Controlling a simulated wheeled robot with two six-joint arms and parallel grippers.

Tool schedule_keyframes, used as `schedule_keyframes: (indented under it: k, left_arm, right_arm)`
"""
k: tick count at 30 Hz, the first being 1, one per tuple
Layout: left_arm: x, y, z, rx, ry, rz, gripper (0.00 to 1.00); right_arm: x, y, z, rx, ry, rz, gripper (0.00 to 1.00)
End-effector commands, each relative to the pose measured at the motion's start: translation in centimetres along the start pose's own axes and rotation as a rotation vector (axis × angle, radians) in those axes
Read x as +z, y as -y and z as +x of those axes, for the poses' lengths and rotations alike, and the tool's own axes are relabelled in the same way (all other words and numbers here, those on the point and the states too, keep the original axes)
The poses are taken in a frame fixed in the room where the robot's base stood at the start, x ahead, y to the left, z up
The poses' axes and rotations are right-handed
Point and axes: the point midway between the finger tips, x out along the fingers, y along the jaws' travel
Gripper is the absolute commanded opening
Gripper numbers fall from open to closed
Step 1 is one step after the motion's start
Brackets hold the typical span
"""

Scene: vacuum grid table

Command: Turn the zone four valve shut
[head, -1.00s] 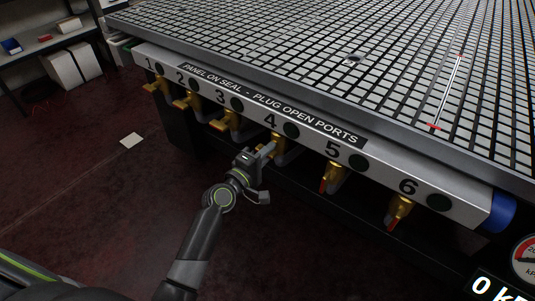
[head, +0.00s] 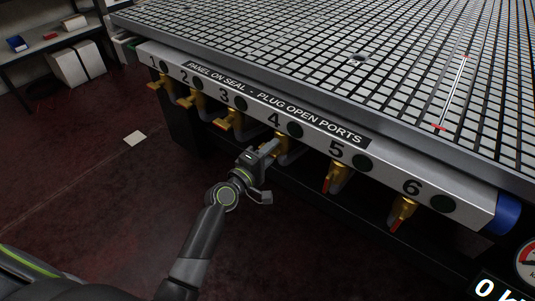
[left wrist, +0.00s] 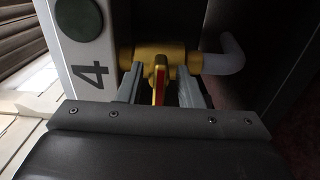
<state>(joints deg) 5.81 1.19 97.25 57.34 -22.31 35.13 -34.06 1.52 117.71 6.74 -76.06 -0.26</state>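The zone four valve is a brass valve (head: 285,146) under the "4" label on the table's front rail. In the left wrist view its brass body (left wrist: 162,56) lies crosswise, with a pale bent pipe to its right. Its red handle (left wrist: 159,86) points towards the camera. My left gripper (head: 271,148) is at this valve. In the left wrist view its two grey fingers (left wrist: 160,88) stand on either side of the handle, with a gap on each side. The fingers are open, and their tips are near the brass body. My right gripper is out of view.
Valve three (head: 230,120) is close on the left, its handle pointing left. Valve five (head: 334,178) and valve six (head: 402,213) on the right have red handles pointing down. The grid table top (head: 330,70) overhangs above. The floor in front is mostly clear.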

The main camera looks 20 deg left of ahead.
Motion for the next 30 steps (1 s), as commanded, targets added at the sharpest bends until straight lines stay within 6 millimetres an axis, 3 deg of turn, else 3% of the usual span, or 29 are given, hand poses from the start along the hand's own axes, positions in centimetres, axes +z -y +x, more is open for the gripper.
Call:
schedule_keyframes:
  k: [8,21,30]
  left_arm:
    - [0.0,0.1,-2.9,-0.002,-0.001,0.0,0.33]
    - [0.0,0.2,-12.5,-0.003,0.0,0.002,0.33]
    - [0.0,0.2,-16.8,-0.002,0.0,0.002,0.33]
  right_arm:
    - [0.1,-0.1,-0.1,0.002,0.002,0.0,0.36]
    - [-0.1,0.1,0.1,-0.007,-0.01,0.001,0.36]
    - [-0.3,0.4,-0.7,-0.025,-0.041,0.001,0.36]
